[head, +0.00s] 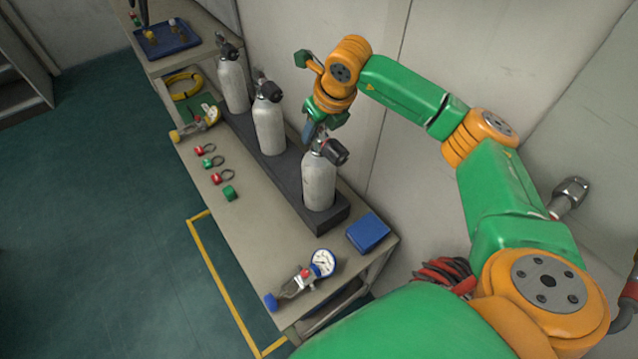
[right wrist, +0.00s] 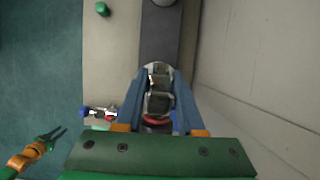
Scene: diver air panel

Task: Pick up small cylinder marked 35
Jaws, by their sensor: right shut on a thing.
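Three pale grey cylinders with dark valve knobs stand upright in a row in a dark rack (head: 333,214): the far cylinder (head: 233,88), the middle cylinder (head: 270,128) and the near cylinder (head: 319,186). No marking 35 is readable on any of them. My right gripper (head: 310,131) is at the top of the near cylinder. In the right wrist view its blue fingers (right wrist: 158,98) are shut on the valve of this cylinder (right wrist: 158,82). My left gripper (right wrist: 58,132) shows small in the right wrist view, its fingers apart, empty over the floor.
The bench (head: 245,225) holds a gauge (head: 322,263) at its near end, a blue block (head: 368,233), a green cap (head: 230,193), several small ringed caps and another gauge (head: 210,115). A blue tray (head: 167,38) lies at the far end. The wall stands close behind the rack.

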